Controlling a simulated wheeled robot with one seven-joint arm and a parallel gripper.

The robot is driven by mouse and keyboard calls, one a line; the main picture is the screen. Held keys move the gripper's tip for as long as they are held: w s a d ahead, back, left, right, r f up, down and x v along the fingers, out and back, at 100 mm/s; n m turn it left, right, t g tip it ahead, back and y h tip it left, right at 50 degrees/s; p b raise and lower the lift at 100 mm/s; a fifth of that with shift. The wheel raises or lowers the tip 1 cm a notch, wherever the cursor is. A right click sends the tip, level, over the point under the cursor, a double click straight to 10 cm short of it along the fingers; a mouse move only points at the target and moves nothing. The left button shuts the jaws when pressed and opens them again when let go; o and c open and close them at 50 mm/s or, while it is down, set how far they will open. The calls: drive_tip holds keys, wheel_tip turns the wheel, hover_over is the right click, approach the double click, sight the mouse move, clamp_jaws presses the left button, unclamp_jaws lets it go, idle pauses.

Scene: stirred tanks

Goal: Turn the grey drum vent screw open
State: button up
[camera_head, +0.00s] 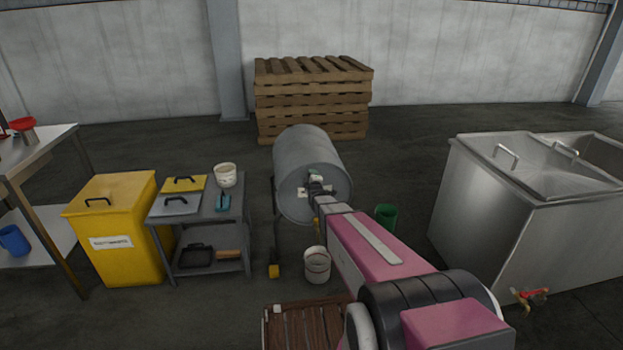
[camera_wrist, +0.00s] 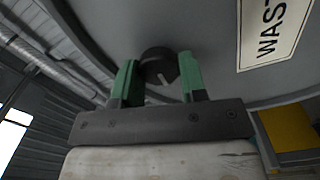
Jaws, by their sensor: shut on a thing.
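The grey drum (camera_head: 308,152) lies on its side on a stand in the head view, with its round end toward me. In the wrist view the drum's end face (camera_wrist: 205,35) fills the upper part. A dark round vent screw (camera_wrist: 157,62) with a notch sits on that face. My gripper (camera_wrist: 158,68) has its two green fingers on either side of the screw and is shut on it. In the head view my gripper (camera_head: 315,180) is at the drum's end face and hides the screw.
A white label (camera_wrist: 270,32) is on the drum face, right of the screw. A white bucket (camera_head: 317,265) stands below the drum. A grey cart (camera_head: 213,208) and a yellow bin (camera_head: 115,225) stand left. A steel tank (camera_head: 485,205) stands right. Pallets (camera_head: 312,100) are stacked behind.

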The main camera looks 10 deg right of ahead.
drive_tip(key=o, duration=0.9)
drive_tip(key=shift+o, duration=0.2)
drive_tip(key=shift+s, duration=0.15)
drive_tip(key=s, duration=1)
drive_tip(key=shift+s, duration=0.3)
drive_tip(key=s+f+m+g, duration=0.2)
drive_tip(key=s+m+g, duration=1.3)
drive_tip(key=s, duration=1.1)
drive_tip(key=g, duration=0.3)
drive_tip(key=shift+s+d+f, duration=0.15)
drive_tip(key=shift+s+d, duration=0.05)
drive_tip(key=shift+s, duration=0.05)
